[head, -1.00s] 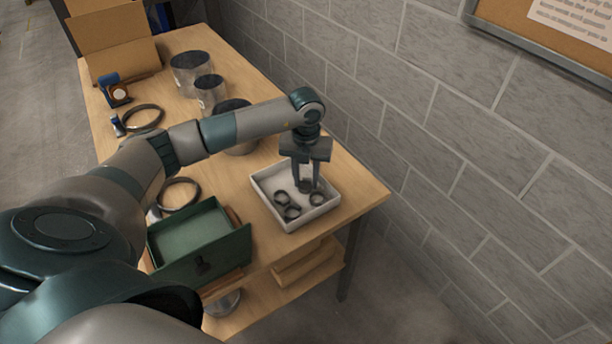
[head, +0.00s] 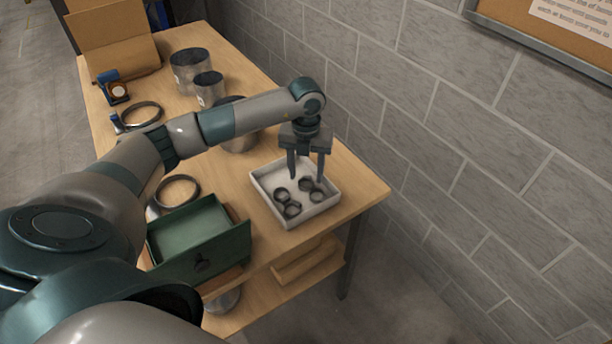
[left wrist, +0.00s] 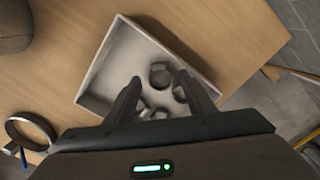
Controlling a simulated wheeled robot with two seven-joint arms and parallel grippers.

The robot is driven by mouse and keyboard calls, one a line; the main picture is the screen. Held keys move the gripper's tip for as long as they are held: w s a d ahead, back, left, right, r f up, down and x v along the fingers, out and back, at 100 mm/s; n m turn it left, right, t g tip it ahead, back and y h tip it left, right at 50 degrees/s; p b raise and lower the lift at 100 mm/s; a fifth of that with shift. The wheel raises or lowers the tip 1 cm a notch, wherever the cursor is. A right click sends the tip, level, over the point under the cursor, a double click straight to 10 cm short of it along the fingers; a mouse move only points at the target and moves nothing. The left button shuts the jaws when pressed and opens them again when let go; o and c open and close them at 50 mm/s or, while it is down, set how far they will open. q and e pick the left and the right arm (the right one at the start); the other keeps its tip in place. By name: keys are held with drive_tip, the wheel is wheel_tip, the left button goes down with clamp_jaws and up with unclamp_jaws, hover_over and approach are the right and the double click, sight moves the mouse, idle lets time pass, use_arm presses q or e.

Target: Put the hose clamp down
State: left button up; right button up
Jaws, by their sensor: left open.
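Several dark ring-shaped hose clamps (head: 292,210) lie in a white square tray (head: 268,203) near the table's right end. One hose clamp (head: 306,184) lies toward the tray's far side, below my fingers. My left gripper (head: 306,176) is open and empty above the tray, fingers pointing down. In the left wrist view the open fingers (left wrist: 153,82) reach over the tray (left wrist: 104,62), with a hose clamp (left wrist: 160,76) between and beyond the tips; others are partly hidden behind the fingers. My right gripper is not in view.
A green open bin (head: 200,238) stands left of the tray at the table's front edge. Large rings (head: 178,191), metal duct pieces (head: 190,74), a blue tape measure (head: 113,88) and a cardboard box (head: 112,42) are farther back. A block wall (head: 440,130) rises on the right.

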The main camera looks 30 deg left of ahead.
sight(306, 181)
use_arm(q)
wheel_tip(306, 181, up, 11)
drive_tip(key=b, duration=0.3)
drive_tip(key=shift+f, duration=0.2)
idle(0.5)
